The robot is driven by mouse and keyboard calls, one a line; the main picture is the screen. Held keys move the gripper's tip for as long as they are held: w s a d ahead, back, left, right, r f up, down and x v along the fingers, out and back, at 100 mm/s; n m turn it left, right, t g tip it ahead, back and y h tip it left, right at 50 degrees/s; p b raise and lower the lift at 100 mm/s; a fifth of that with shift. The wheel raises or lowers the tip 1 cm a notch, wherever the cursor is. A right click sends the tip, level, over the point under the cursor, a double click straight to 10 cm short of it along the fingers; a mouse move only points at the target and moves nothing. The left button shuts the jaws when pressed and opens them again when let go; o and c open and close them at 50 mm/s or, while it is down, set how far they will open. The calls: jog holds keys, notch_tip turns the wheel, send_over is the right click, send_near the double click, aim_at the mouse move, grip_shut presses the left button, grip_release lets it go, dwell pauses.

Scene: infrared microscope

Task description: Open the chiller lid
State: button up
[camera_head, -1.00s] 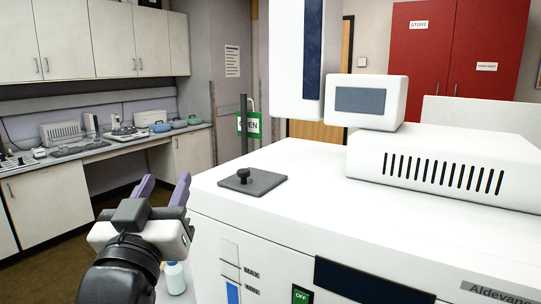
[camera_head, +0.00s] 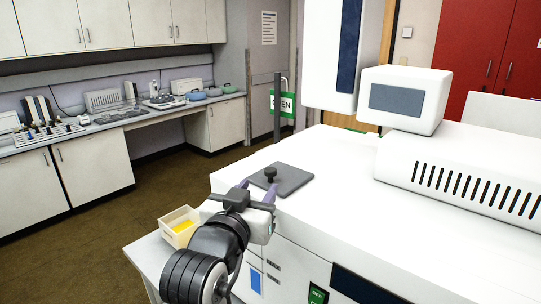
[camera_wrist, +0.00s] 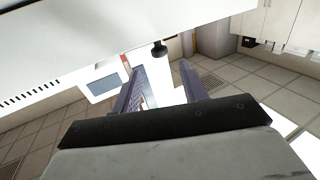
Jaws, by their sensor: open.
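The chiller lid (camera_head: 296,180) is a dark grey square plate lying flat on the front left corner of the white instrument's top. It has a small black knob (camera_head: 270,174) standing on it. My gripper (camera_head: 258,188) is at the near left edge of the lid, its two purple fingers apart and pointing toward the knob. In the wrist view my gripper (camera_wrist: 156,68) is open and empty, and the black knob (camera_wrist: 159,49) shows beyond the fingertips, between their lines. The knob looks apart from both fingers. The grey plate is not distinct in the wrist view.
The white instrument (camera_head: 340,215) carries a small screen unit (camera_head: 404,98) and a vented housing (camera_head: 465,165) behind and right of the lid. A cream tray with yellow contents (camera_head: 180,226) sits on a low surface at left. Open brown floor (camera_head: 110,240) lies further left.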

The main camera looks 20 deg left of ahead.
aim_at(268, 174)
jog(key=w+p, duration=0.1)
jog(key=w, duration=0.3)
jog(key=w+p, duration=0.1)
jog(key=w, duration=0.3)
jog(key=shift+w+a+p, duration=0.2)
jog(key=shift+w+p, duration=0.15)
jog(key=shift+w, duration=0.05)
grip_shut()
